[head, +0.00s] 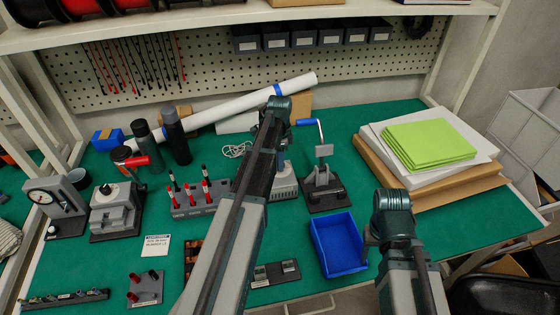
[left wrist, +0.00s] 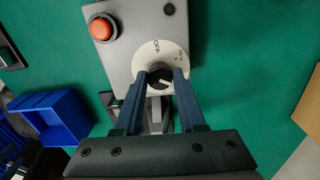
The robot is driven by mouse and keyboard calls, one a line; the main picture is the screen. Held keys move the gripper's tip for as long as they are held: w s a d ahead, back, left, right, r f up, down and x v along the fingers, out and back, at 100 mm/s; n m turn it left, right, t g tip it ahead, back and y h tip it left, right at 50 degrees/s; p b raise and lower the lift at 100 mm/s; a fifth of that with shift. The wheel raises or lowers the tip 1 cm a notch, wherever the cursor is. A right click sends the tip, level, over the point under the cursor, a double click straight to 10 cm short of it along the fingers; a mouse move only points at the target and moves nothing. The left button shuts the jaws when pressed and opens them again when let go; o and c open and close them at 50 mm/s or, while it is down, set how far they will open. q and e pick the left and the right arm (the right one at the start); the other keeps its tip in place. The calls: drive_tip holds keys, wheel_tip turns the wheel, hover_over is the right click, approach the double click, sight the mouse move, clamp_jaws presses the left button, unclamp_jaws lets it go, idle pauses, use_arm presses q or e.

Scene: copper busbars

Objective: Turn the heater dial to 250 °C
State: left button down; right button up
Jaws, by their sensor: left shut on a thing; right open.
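In the left wrist view, the heater's dial has a black knob (left wrist: 158,72) in a white scale ring (left wrist: 160,47) marked OFF, with small figures to the right. A pale mark shows on the knob, but I cannot read its setting. My left gripper (left wrist: 160,77) is shut on the knob, one finger on each side. The grey heater box (left wrist: 126,63) carries an orange-red button (left wrist: 102,28). In the head view, my left arm covers most of the heater (head: 285,182) and the dial. My right gripper (head: 370,240) is open and empty beside the blue bin, mostly hidden by its wrist.
The blue bin (head: 320,223) stands right of my left arm. A black stand with a blue-handled lever (head: 323,180) is right of the heater. Red-handled tools in a rack (head: 195,211) are left. Green pads on boxes (head: 428,145) lie at right.

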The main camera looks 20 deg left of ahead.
use_arm(q)
drive_tip(key=c, duration=0.5)
unclamp_jaws()
wheel_tip(320, 180, up, 14)
drive_tip(key=p, duration=1.4)
drive_tip(key=shift+w, duration=0.2)
drive_tip(key=shift+a+f, duration=0.1)
drive_tip(key=s+d+n+y, duration=0.1)
drive_tip(key=s+d+n, duration=0.6)
drive_tip(key=s+d, duration=1.5)
drive_tip(key=d, duration=0.4)
drive_tip(key=shift+s, duration=0.2)
